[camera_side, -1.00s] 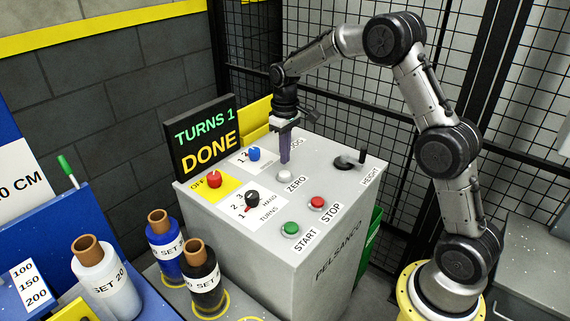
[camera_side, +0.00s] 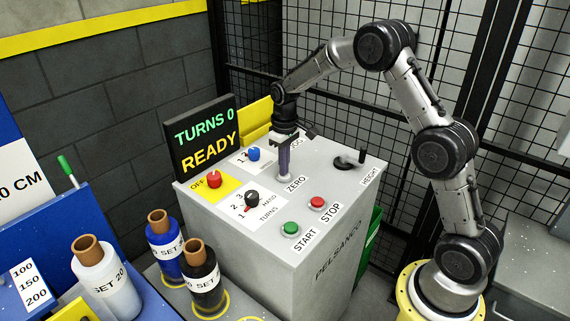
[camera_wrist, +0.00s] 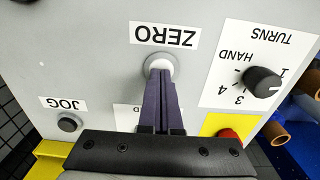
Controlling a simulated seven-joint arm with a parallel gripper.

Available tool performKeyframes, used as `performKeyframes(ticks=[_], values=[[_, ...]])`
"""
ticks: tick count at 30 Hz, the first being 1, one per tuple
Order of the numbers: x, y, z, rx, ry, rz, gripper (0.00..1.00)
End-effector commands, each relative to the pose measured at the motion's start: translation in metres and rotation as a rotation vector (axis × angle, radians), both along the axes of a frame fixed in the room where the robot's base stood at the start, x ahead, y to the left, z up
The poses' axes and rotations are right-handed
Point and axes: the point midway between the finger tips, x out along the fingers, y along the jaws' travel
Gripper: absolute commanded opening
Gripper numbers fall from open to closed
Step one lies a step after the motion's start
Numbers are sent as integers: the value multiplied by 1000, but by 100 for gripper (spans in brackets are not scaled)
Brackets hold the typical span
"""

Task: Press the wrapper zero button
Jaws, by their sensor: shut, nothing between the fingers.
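The white zero button (camera_wrist: 161,62) sits on the grey control panel (camera_side: 250,232), beside its ZERO label (camera_side: 296,185). In the wrist view the shut fingertips of my gripper (camera_wrist: 160,76) are on the button and cover part of it. In the side view my gripper (camera_side: 284,174) points straight down over the button, which its fingers mostly hide. It holds nothing. The display (camera_side: 206,139) reads TURNS 0 and READY.
Nearby on the panel are a red knob (camera_side: 214,180), a black turns knob (camera_side: 252,198), a blue knob (camera_side: 254,154), a green start button (camera_side: 291,228), a red stop button (camera_side: 317,202) and a black height crank (camera_side: 350,160). Wrapped rolls (camera_side: 204,280) stand at lower left.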

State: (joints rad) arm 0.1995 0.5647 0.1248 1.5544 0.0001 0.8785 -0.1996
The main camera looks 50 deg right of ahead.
Motion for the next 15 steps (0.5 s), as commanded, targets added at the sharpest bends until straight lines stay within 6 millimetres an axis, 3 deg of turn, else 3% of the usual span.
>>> performKeyframes(ticks=[1,8,15], values=[[-5,1,-16,5,25,0,0],[-7,1,-17,6,29,0,0],[-4,1,10,3,16,0,0]])
